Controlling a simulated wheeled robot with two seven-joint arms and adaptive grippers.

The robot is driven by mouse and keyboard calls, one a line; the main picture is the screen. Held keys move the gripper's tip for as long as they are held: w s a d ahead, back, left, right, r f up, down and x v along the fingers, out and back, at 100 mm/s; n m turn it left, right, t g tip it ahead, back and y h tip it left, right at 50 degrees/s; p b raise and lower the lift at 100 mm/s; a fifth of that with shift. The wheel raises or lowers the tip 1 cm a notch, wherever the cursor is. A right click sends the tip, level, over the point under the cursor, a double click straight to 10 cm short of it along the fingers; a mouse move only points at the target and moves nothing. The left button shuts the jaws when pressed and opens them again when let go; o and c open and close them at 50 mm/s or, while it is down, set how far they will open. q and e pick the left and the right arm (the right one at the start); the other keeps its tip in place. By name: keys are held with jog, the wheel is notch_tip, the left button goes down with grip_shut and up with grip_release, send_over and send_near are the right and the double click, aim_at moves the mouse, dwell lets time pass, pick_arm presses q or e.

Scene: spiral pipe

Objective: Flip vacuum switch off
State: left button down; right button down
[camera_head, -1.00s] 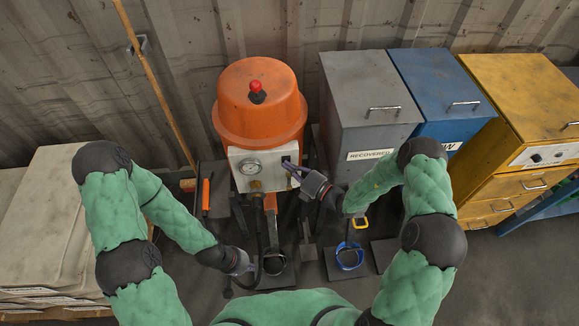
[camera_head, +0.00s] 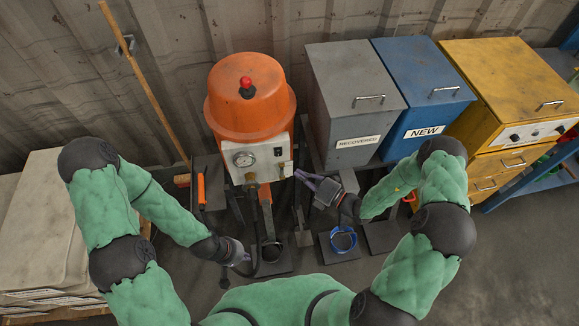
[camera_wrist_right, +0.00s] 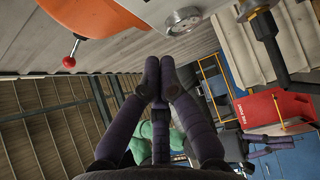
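The orange vacuum machine (camera_head: 245,112) stands against the wall with a white panel (camera_head: 262,171) on its front. The panel has a round gauge (camera_head: 244,159) and a small dark switch (camera_head: 278,152); its position is too small to tell. My right gripper (camera_head: 299,174) is just right of and below the switch, apart from it, by the panel's lower right edge. In the right wrist view its purple fingers (camera_wrist_right: 160,62) are together and empty. My left gripper (camera_head: 247,262) is low, near the dark hose; whether it is open is unclear.
A red knob (camera_head: 246,88) tops the machine; it also shows in the right wrist view (camera_wrist_right: 69,62). Grey (camera_head: 354,90), blue (camera_head: 424,85) and yellow (camera_head: 510,85) cabinets stand to the right. A blue-rimmed bucket (camera_head: 343,240) and a dark cup (camera_head: 271,252) stand below.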

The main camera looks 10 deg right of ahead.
jog(key=shift+v, duration=1.3)
jog(key=shift+s+a+r, duration=0.1)
jog(key=shift+a+r, duration=0.05)
jog(key=s+a+f+n+g+y, duration=0.2)
jog(key=s+a+f+n+g, duration=0.2)
jog(key=s+a+n+g, duration=0.6)
jog(key=s+d+f+n+g+h, duration=0.1)
jog(key=s+f+n+g+h, duration=0.15)
jog(key=s+n, duration=0.35)
jog(key=s+f+n+g+h, duration=0.2)
jog(key=s+f+n+g, duration=0.15)
jog(key=s+n, duration=0.25)
jog(key=s+d+f+n+h, duration=0.25)
jog(key=d+n+h, duration=0.3)
jog(key=n, duration=0.55)
jog(key=w+a+n+t+h, duration=0.1)
jog(key=w+n+t, duration=0.2)
jog(key=w+n, duration=0.3)
jog(key=n, duration=0.3)
jog(key=shift+a+t, duration=0.25)
jog(key=shift+t, duration=0.05)
jog(key=shift+r, duration=0.15)
